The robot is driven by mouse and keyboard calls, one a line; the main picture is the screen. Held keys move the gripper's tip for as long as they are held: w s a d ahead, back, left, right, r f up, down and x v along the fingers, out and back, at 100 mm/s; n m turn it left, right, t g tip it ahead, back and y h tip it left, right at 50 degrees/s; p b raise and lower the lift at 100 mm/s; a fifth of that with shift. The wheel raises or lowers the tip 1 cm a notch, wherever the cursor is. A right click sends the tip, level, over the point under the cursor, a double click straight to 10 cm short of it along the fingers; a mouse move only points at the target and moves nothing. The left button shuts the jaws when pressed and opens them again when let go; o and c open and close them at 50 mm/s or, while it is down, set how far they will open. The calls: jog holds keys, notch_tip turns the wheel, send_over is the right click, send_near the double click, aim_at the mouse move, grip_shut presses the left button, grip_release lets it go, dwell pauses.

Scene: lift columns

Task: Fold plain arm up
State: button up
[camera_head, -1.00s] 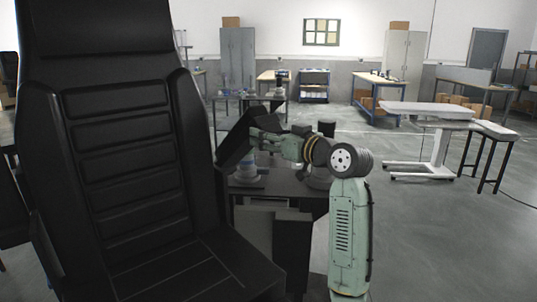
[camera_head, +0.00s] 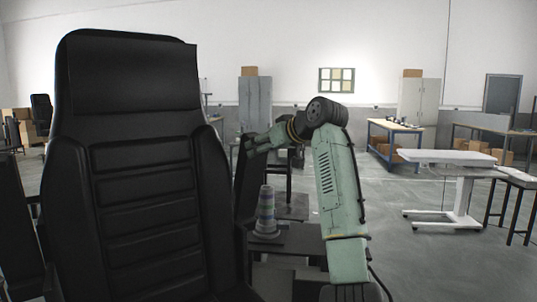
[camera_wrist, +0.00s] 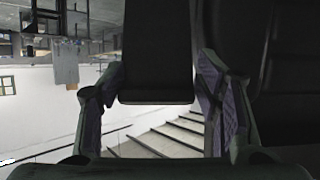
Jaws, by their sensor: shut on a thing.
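A black padded seat (camera_head: 145,180) with a tall ribbed backrest fills the left of the head view. The plain arm (camera_head: 246,185) is a dark armrest at the picture-right side of the backrest, standing close to upright. In the wrist view the armrest (camera_wrist: 157,45) is a dark padded bar with a flat end between my two fingers. My gripper (camera_wrist: 158,88) is shut on it, one finger at each side. In the head view my gripper (camera_head: 250,145) is at the armrest's upper part, its fingertips partly hidden. The armrest's hinge is hidden.
A dark table with a striped cone-like stack (camera_head: 266,210) stands behind my arm. A white-topped lift table (camera_head: 450,158) is at the right. A blue-framed workbench (camera_head: 393,135) and grey cabinets (camera_head: 255,105) stand farther back. Open floor lies between them.

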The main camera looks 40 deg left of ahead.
jog(key=shift+w+r, duration=0.3)
jog(key=shift+r, duration=0.5)
jog(key=shift+c, duration=0.2)
jog(key=o, duration=1.3)
jog(key=shift+c, duration=0.2)
jog(key=shift+o, duration=1.3)
jog(key=shift+d, duration=0.3)
jog(key=shift+o, duration=0.4)
jog(key=shift+a+f, duration=0.2)
jog(key=v, duration=1.2)
jog(key=shift+f, duration=0.15)
